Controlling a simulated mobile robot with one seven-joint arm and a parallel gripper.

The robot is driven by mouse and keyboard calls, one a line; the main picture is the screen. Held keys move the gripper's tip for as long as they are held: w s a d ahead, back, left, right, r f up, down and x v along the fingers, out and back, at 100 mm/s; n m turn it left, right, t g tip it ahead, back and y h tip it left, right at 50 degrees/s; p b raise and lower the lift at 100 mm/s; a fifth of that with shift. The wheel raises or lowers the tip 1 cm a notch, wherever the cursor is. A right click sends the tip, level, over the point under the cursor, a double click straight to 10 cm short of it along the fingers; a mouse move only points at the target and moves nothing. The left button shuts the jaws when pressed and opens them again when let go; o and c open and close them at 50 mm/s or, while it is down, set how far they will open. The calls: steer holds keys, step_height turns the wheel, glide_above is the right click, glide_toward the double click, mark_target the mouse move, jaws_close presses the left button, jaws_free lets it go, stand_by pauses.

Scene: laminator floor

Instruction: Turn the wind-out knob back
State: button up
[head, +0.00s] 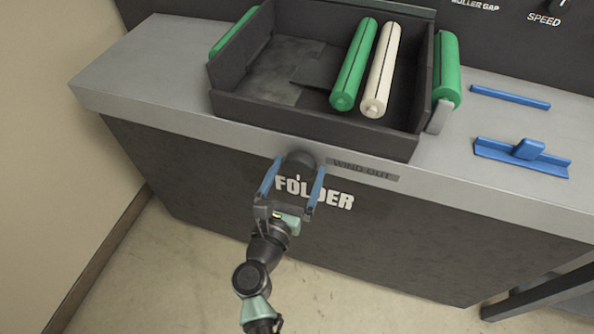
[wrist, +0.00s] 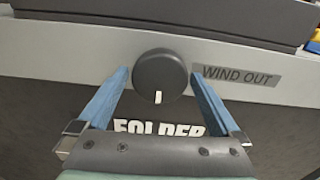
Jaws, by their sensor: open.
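The wind-out knob (wrist: 160,78) is a round dark knob on the grey front edge of the machine, left of the "WIND OUT" label (wrist: 236,75). Its white pointer mark faces straight down in the wrist view. In the head view the knob (head: 299,161) shows just beyond my fingertips. My gripper (head: 295,168) is open, with one blue finger on each side of the knob. In the wrist view the gripper (wrist: 160,80) shows a gap between each fingertip and the knob. I cannot tell how deep the fingers reach.
Above the knob is a dark open tray (head: 295,127) holding a green roller (head: 354,65) and a cream roller (head: 380,70). Blue pieces (head: 522,157) lie on the grey top (head: 150,75) at right. The floor in front is clear.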

steer(key=shift+c, duration=0.2)
steer(key=c, duration=1.1)
